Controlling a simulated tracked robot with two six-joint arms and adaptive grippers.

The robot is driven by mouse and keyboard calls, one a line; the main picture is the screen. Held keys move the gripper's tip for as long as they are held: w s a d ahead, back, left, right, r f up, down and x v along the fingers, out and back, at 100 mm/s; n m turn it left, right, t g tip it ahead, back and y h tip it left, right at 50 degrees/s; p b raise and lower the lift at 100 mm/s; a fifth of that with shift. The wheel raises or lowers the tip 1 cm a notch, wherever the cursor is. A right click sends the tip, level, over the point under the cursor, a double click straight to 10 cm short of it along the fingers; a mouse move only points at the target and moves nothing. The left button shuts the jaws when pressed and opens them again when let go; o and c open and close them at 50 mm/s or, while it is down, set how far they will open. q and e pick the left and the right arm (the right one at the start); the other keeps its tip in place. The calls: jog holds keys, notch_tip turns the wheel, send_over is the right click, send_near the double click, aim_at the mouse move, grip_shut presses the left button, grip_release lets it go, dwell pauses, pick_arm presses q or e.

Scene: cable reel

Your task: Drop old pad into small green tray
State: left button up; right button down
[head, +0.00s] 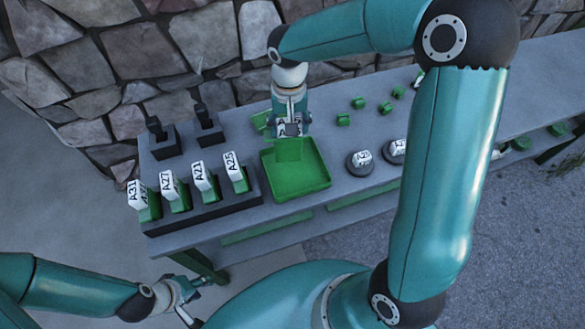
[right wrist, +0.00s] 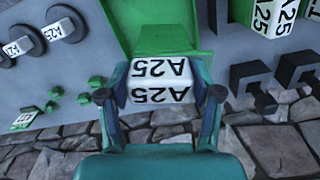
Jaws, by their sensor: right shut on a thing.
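The small green tray (head: 318,184) stands on the bench, right of the row of labelled pads. My right gripper (head: 291,129) is above the tray's far edge, shut on a pad with a white face. The held pad (right wrist: 158,82) reads A25 in the right wrist view, between the two fingers of my right gripper (right wrist: 160,90). The tray (right wrist: 150,22) is just beyond it there. A green part shows below the gripper in the head view, over the tray. My left gripper (head: 190,300) is empty and open, low in front of the bench.
A dark rack (head: 205,214) holds several white-and-green pads, labelled A31, A27, A21 and A25. Two black upright holders (head: 208,130) stand behind it. Round labelled pieces (head: 360,163) sit right of the tray. Small green blocks (head: 358,103) lie toward the stone wall (head: 120,60).

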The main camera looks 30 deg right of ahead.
jog(key=s+d+m, duration=0.1)
jog(key=s+d+m+b, duration=0.1)
jog(key=shift+d+f+m, duration=0.2)
jog(key=shift+m, duration=0.5)
jog(key=shift+s+d+f+b, duration=0.1)
jog(key=shift+f+b, duration=0.9)
jog(key=shift+f, duration=0.45)
jog(key=shift+s+f+b, duration=0.1)
jog(key=shift+f+b, duration=0.85)
jog(key=shift+f, duration=0.5)
jog(key=shift+c, duration=0.7)
grip_release()
jog(key=shift+r, duration=0.1)
notch_tip(320, 180, up, 12)
